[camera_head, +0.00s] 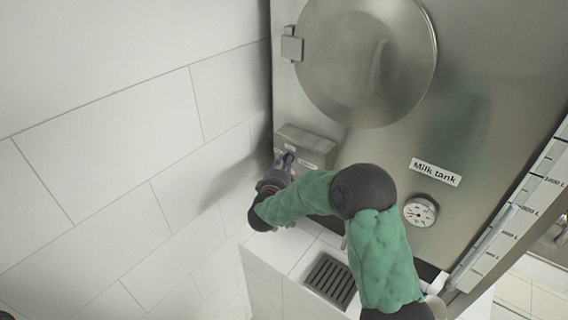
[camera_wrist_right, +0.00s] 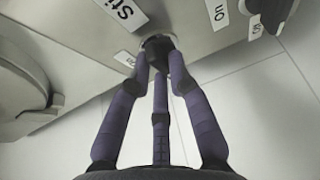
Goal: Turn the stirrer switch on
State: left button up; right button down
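The stirrer switch is a dark round knob (camera_wrist_right: 158,44) on a grey metal control box (camera_head: 306,139) at the lower left of the milk tank (camera_head: 460,105). A label starting "Sti" (camera_wrist_right: 119,12) is above it, cut off by the frame edge. An "on" label (camera_wrist_right: 218,13) is on its right and a small label (camera_wrist_right: 125,59) on its left. My right gripper (camera_head: 284,165) reaches the box. In the wrist view its three purple fingers (camera_wrist_right: 160,62) converge around the knob and appear closed on it. The knob's pointing direction is hidden.
Another dark switch (camera_wrist_right: 272,10) is on the panel to the right in the wrist view. A round hatch (camera_head: 368,60) is above the box, and a gauge (camera_head: 420,211) is to its right. White tiled wall (camera_head: 110,130) is on the left.

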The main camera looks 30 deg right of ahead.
jog(key=shift+f+m+b, duration=0.15)
jog(key=shift+m+b, duration=0.15)
jog(key=shift+b, duration=0.35)
jog(key=shift+w+a+f+m+g+h+b, duration=0.15)
jog(key=shift+m+g+h+b, duration=0.9)
jog(key=shift+m+b, duration=2.8)
jog(key=shift+d+f+m+g+h+b, duration=0.1)
jog(key=shift+f+m+g+h+b, duration=0.25)
jog(key=shift+m+h+b, duration=2.4)
jog(key=shift+w+a+f+m+g+h+b, duration=0.15)
jog(key=shift+m+g+b, duration=0.65)
jog(key=shift+m+b, duration=4.2)
jog(key=shift+s+d+r+n+b, duration=0.1)
jog(key=shift+n+b, duration=0.45)
jog(key=shift+n, duration=0.05)
jog(key=c, duration=1.1)
grip_release()
jog(key=shift+c, duration=0.2)
